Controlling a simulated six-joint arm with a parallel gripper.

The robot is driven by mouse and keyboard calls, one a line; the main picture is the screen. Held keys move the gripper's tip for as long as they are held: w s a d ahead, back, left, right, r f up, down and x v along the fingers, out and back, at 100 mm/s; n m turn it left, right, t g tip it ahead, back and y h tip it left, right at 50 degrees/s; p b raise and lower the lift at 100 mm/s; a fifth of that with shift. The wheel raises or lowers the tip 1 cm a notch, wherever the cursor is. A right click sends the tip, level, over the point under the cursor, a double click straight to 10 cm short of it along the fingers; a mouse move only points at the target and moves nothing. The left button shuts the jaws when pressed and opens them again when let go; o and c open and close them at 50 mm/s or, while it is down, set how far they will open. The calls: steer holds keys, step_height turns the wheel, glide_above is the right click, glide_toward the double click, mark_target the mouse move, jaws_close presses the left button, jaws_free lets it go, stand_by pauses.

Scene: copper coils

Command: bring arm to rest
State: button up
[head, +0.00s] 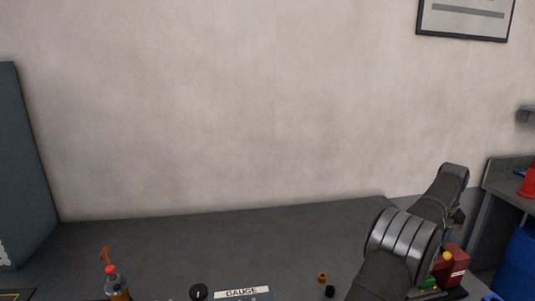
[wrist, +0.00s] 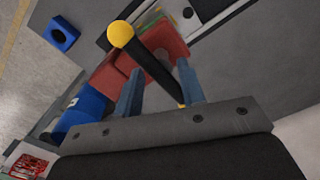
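My arm is at the right of the head view, over the right part of the dark table (head: 200,245). My gripper (head: 457,217) is at its far end and shows only small there. In the wrist view my gripper (wrist: 160,88) has its two blue-grey fingers spread apart, with nothing seen clamped between them. Beyond the fingers are a red box (wrist: 112,73) and a black rod with a yellow ball end (wrist: 121,33). The red box also shows in the head view (head: 459,262), below my gripper and partly hidden by my arm.
A bottle with a red-orange top (head: 111,272), a black round part (head: 199,292), a GAUGE label (head: 242,292) and small brass (head: 322,277) and black (head: 330,291) parts stand near the front edge. A dark cabinet (head: 22,165) is left. The table's middle is clear.

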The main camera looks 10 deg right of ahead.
steer(key=shift+f+m, duration=0.1)
steer(key=shift+m, duration=1.8)
steer(key=n, duration=0.3)
steer(key=shift+n, duration=0.4)
steer(key=n, duration=0.4)
steer(key=shift+r+n, duration=0.25)
steer(key=shift+n, duration=0.15)
steer(key=shift+r, duration=1.7)
steer(key=shift+f, duration=0.2)
